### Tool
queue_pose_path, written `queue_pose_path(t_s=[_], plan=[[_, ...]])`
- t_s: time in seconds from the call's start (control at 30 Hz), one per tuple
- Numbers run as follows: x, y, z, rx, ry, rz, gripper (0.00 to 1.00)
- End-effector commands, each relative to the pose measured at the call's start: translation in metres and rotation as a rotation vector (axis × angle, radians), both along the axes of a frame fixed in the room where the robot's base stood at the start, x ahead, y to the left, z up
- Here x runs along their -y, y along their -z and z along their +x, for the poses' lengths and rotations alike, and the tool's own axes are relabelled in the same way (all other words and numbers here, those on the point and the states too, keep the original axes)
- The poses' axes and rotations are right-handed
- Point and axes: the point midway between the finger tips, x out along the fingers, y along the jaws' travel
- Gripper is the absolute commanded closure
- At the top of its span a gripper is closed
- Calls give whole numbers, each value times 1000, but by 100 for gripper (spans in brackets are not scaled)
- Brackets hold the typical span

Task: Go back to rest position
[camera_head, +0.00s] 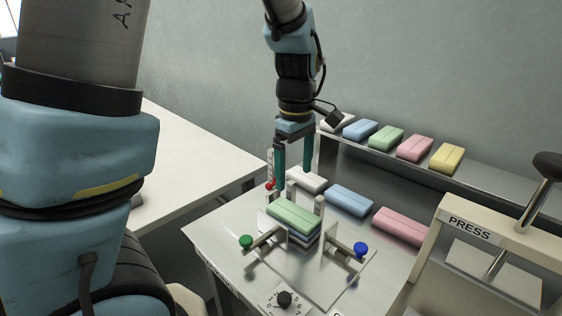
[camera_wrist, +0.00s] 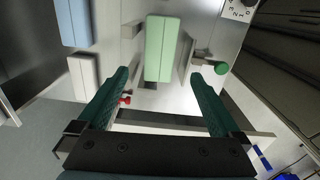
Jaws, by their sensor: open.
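My gripper (camera_head: 294,168) is open and empty above the back of the metal work table. In the wrist view my gripper (camera_wrist: 164,92) shows its two green fingers spread apart with nothing between the tips. A green bar (camera_head: 294,213) lies on top of a stack in a holder, with a blue edge visible below it. In the wrist view the green bar (camera_wrist: 162,48) lies beyond the fingertips, apart from them. The lower part of the stack is partly hidden by the holder.
White (camera_head: 308,180), blue (camera_head: 349,199) and pink (camera_head: 400,226) bars lie right of the stack. A raised shelf (camera_head: 487,179) holds several bars behind. A press (camera_head: 470,229) stands at right. Green (camera_head: 246,242) and blue (camera_head: 361,249) knobs flank the holder. A white table (camera_head: 185,165) is at left.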

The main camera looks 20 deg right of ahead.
Motion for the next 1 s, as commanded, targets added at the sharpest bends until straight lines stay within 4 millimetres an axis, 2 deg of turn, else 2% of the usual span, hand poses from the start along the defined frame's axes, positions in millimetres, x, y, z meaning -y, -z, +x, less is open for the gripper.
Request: queue_pose_path(t_s=[0.17, 0.27, 0.5, 0.7, 0.83, 1.0], plan=[[-8, 0, 4, 1, 11, -4, 0], [-29, 2, 12, 4, 50, -10, 0], [-117, 7, 32, 42, 247, -31, 0], [-187, 11, 30, 92, 434, -20, 0], [-222, 14, 23, 116, 541, -1, 0], [-247, 16, 15, 136, 633, 22, 0]])
